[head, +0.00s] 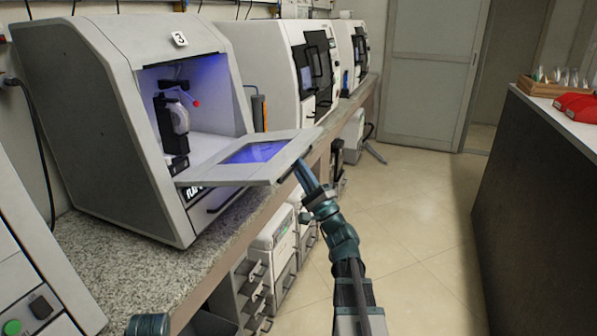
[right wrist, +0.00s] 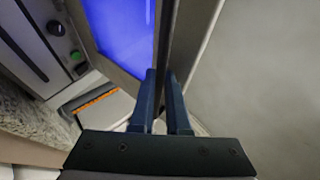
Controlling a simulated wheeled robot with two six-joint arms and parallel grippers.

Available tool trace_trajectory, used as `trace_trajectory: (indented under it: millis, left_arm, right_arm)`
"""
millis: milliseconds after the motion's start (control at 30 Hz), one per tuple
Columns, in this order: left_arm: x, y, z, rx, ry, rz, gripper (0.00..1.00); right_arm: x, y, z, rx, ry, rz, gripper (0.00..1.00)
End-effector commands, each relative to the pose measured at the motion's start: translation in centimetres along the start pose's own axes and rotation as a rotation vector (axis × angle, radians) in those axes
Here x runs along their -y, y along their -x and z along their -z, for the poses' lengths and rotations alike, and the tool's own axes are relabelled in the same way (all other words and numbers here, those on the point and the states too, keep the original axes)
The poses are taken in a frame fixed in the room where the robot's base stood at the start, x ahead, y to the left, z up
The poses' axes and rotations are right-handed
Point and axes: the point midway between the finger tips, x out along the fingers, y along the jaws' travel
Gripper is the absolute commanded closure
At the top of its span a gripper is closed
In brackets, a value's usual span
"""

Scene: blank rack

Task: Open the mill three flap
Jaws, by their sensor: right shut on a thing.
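Mill three (head: 95,110) is the grey-white box on the bench marked with a 3 sign (head: 180,39). Its flap (head: 205,170), with a blue-tinted window, is folded down and juts out over the bench's front edge, nearly level. The lit blue-white chamber (head: 205,130) behind it is exposed. My right gripper (head: 303,172) is at the flap's outer edge. In the right wrist view, my right fingers (right wrist: 165,100) are shut on the dark handle bar (right wrist: 170,45) along that edge. The blue window also shows there (right wrist: 120,30). My left gripper is not in view.
More white machines (head: 275,65) stand farther along the speckled bench (head: 115,255). Drawer units (head: 275,250) sit beneath it. A dark counter (head: 535,190) with red items (head: 578,106) and a wooden rack (head: 545,87) is at right. The tiled floor between is clear.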

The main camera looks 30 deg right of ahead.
Motion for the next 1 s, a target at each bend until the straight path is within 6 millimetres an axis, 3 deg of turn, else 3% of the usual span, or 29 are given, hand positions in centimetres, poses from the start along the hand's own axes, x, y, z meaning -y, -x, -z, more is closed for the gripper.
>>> trace_trajectory:
  millis: [33, 700, 733, 867, 1000]
  left_arm:
    - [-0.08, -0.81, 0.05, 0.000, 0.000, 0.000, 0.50]
    - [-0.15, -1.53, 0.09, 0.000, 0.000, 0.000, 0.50]
    - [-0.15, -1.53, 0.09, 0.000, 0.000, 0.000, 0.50]
    - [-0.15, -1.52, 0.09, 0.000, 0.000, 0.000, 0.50]
    - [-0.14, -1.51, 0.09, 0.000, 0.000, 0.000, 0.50]
  right_arm:
    - [-1.11, 0.02, -0.04, 0.008, -0.002, -0.004, 1.00]
    - [-1.24, 0.25, 0.17, 0.004, -0.014, 0.024, 1.00]
    - [-1.24, 0.25, 0.16, 0.004, -0.014, 0.024, 0.83]
    - [-1.20, 0.26, 0.16, 0.004, -0.015, 0.025, 0.59]
    - [-1.08, 0.32, 0.18, 0.003, -0.015, 0.027, 0.56]
